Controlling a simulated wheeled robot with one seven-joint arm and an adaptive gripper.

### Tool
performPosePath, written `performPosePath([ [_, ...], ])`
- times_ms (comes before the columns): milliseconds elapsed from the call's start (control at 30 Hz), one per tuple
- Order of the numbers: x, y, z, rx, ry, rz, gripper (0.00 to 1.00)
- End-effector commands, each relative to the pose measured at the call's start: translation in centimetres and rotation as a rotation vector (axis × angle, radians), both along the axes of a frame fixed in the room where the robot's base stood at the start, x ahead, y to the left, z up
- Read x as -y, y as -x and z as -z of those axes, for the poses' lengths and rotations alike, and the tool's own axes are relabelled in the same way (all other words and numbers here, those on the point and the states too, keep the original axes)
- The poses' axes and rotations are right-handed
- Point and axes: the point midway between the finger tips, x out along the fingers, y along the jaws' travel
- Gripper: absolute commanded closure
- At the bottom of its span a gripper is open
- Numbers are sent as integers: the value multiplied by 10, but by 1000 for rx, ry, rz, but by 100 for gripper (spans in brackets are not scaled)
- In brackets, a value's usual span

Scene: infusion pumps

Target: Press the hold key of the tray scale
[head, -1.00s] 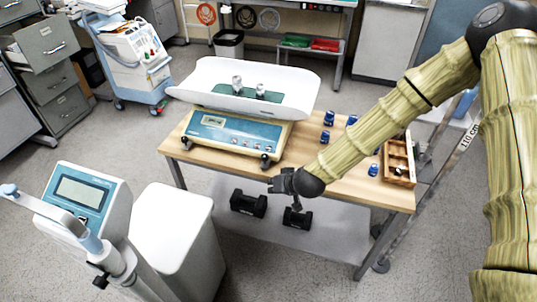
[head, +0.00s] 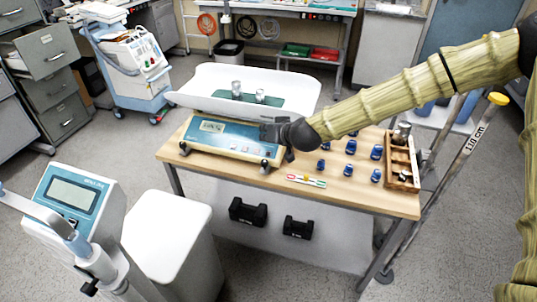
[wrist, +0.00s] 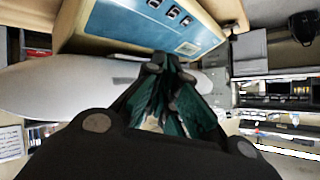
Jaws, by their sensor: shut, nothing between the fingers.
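The tray scale (head: 215,140) stands on the left part of the wooden table, with a blue front panel, a small display (head: 212,127) and a row of keys at the panel's right. Its white tray (head: 300,85) holds two metal weights (head: 237,90). My gripper (head: 265,132) is shut and empty at the right end of the panel, and its body hides part of it. In the wrist view the panel (wrist: 145,25) shows several keys (wrist: 172,12), with the fingertips (wrist: 160,62) close to the panel's edge. I cannot tell whether they touch it. The key labels are not readable.
Several blue weights (head: 350,147) and a wooden box (head: 402,165) are on the table's right. A coloured strip (head: 305,181) lies near the front edge. Another device with a display (head: 72,195) and a white bin-like stand (head: 165,235) are at front left.

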Motion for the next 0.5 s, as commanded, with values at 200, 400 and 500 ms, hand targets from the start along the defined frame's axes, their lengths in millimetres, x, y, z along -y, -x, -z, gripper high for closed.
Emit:
performPosePath([
  [200,1,-3,12,-1,0,0,100],
  [400,4,-10,30,-1,-1,2,100],
  [500,5,-14,40,-1,-1,2,100],
])
